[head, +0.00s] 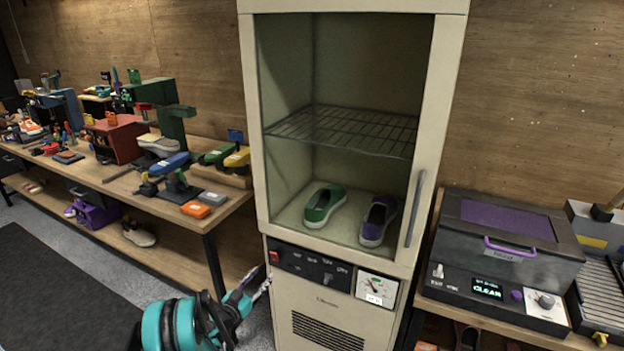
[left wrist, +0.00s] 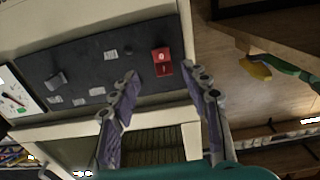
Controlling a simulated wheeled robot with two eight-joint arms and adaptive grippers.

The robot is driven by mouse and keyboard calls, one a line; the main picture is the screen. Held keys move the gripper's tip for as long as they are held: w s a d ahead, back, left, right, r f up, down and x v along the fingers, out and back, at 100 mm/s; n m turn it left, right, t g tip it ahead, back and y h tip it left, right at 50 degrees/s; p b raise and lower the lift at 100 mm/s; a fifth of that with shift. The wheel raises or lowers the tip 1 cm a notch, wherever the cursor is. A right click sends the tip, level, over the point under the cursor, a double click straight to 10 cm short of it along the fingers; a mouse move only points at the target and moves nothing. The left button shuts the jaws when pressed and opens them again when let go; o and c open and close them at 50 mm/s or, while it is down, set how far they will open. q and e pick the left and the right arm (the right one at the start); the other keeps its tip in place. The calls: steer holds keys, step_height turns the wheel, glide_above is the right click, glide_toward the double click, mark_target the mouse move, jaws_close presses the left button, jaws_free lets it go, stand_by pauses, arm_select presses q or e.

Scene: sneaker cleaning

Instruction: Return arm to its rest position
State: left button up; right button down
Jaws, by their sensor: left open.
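My left arm comes in low, left of the cream cabinet (head: 257,150). My left gripper (head: 262,282) is open and empty beside the cabinet's lower left edge. In the left wrist view the two spread fingers (left wrist: 161,76) stand in front of the dark control panel (left wrist: 90,70), with the red switch (left wrist: 162,60) between and beyond their tips. The panel also shows in the head view (head: 308,268). A green shoe (head: 322,207) and a purple shoe (head: 376,222) stand on the cabinet floor. My right gripper is not in view.
A long workbench (head: 225,203) with tools and shoes stands left of the cabinet. A wire shelf (head: 345,130) spans the cabinet. Open floor with a dark mat (head: 50,295) lies at lower left.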

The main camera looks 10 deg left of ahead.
arm_select(q)
steer(key=s+d+r+g, duration=0.3)
steer(key=s+d+r, duration=0.2)
steer(key=r, duration=0.4)
steer(key=s+d+r+g, duration=0.3)
steer(key=s+d+r, duration=0.25)
steer(key=r, duration=0.35)
steer(key=s+a+n+g+y, duration=0.2)
steer(key=s+n+g+y, duration=0.2)
steer(key=s, duration=2.6)
steer(key=shift+s+f+y, duration=0.2)
steer(key=shift+y, duration=0.9)
